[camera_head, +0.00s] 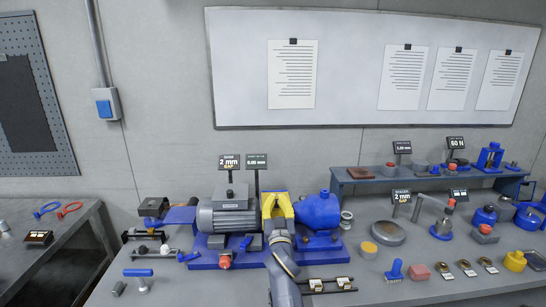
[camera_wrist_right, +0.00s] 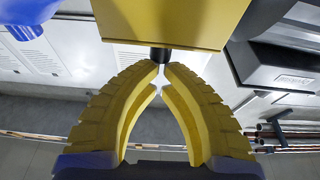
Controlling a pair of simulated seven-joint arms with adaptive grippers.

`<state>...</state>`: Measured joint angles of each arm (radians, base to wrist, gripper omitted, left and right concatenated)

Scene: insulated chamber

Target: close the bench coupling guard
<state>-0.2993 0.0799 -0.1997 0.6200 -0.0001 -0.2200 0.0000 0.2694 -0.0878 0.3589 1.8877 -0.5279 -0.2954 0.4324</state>
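The yellow coupling guard (camera_head: 270,203) is between the grey motor (camera_head: 226,213) and the blue pump housing (camera_head: 318,210) on a blue base. My right gripper (camera_head: 280,222) reaches it from the front and partly hides it. In the right wrist view the guard (camera_wrist_right: 175,20) fills the top, with a short black knob (camera_wrist_right: 160,54) at its lower edge. The ribbed yellow fingers of my right gripper (camera_wrist_right: 165,67) converge, tips nearly meeting right at the knob. I cannot tell whether they hold it. The guard's hinge and exact angle are hidden. My left gripper is not in view.
Small signs (camera_head: 229,161) stand behind the motor. A raised shelf (camera_head: 365,182) is at the back right.

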